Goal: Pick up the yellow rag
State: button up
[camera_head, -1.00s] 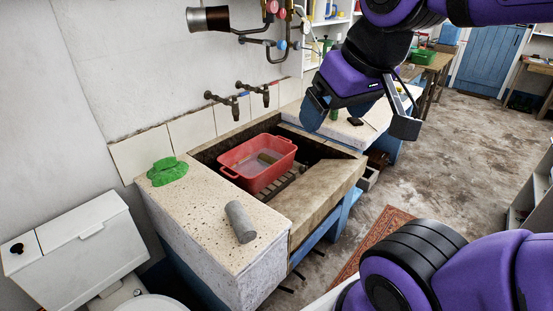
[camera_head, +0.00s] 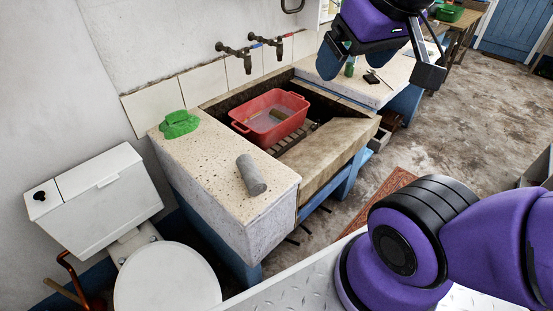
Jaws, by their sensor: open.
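I see no clearly yellow rag. A small olive-yellow thing (camera_head: 277,114) lies in the red basin (camera_head: 239,127), too small to tell whether it is cloth. A crumpled green rag (camera_head: 179,124) lies on the back left corner of the speckled stone counter (camera_head: 215,165). My gripper (camera_head: 380,62) hangs at the upper right, in the air above the far side of the trough, open and apart from the basin and the rag. Its fingers are only partly clear in this view.
A grey cylinder (camera_head: 251,175) lies on the counter's right part. The basin stands in the stone trough (camera_head: 325,155) under two wall taps (camera_head: 238,55). A toilet (camera_head: 165,278) stands at the left. A green bottle (camera_head: 349,69) stands on the far counter (camera_head: 395,75). Floor at right is open.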

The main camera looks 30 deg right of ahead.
aim_at(278, 114)
jog(key=i+l, duration=0.25)
jog(key=l, duration=0.15)
jog(key=i+l+u, duration=0.1)
jog(key=l, duration=0.3)
jog(key=i+l, duration=0.35)
jog(key=i+l+u, duration=0.15)
jog(key=l, duration=0.5)
jog(key=i+l+u, duration=0.1)
jog(key=l, duration=0.55)
jog(key=l+u, duration=0.15)
jog(key=l, duration=0.55)
jog(key=i+l+u, duration=0.1)
jog(key=i, duration=0.1)
